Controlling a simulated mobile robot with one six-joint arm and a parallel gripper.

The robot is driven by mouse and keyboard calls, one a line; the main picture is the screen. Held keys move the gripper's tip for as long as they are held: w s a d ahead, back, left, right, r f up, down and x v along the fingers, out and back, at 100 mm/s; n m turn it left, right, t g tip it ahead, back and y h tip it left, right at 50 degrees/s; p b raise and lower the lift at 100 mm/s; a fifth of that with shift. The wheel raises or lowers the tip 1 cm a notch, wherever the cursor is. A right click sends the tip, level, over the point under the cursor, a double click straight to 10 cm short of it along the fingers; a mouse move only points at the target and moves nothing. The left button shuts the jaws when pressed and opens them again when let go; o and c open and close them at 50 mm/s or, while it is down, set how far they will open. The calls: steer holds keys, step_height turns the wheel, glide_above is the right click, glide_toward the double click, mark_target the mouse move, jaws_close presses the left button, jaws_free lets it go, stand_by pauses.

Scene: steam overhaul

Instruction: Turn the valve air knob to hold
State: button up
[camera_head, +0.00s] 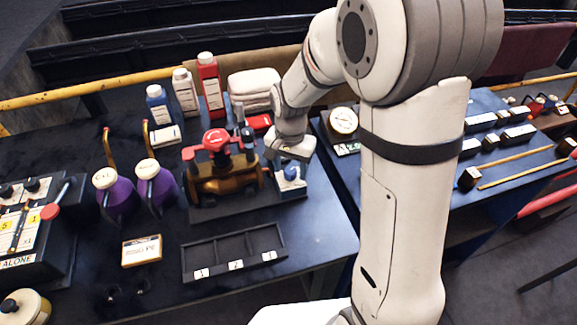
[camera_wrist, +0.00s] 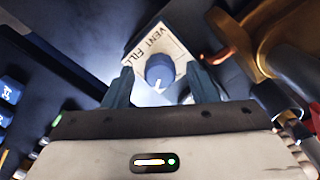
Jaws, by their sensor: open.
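The valve air knob (camera_wrist: 160,68) is a round blue knob on a pale plate (camera_wrist: 182,48) in the wrist view. The words VENT and FILL show on the plate; I cannot read a HOLD mark. A white mark shows on the knob's side nearer my gripper. My gripper (camera_wrist: 160,78) is open, with one finger on each side of the knob; I cannot tell whether they touch it. In the head view my gripper (camera_head: 292,155) is just above the small blue knob box (camera_head: 291,188), right of the brass valve, and partly hides the knob.
The brass valve (camera_head: 225,185) with its red handle (camera_head: 215,142) stands close on the left. Purple jugs (camera_head: 157,185), bottles (camera_head: 210,85) and folded cloths (camera_head: 254,88) stand around it. An empty divided tray (camera_head: 234,250) lies in front. A gauge (camera_head: 343,121) stands to the right.

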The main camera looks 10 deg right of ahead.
steer(key=shift+f, duration=0.15)
steer(key=shift+c, duration=0.4)
steer(key=c, duration=0.9)
steer(key=shift+n, duration=0.3)
steer(key=n+b, duration=0.1)
steer(key=n, duration=0.4)
steer(key=shift+b, duration=0.3)
steer(key=n+b, duration=0.1)
steer(key=n, duration=0.5)
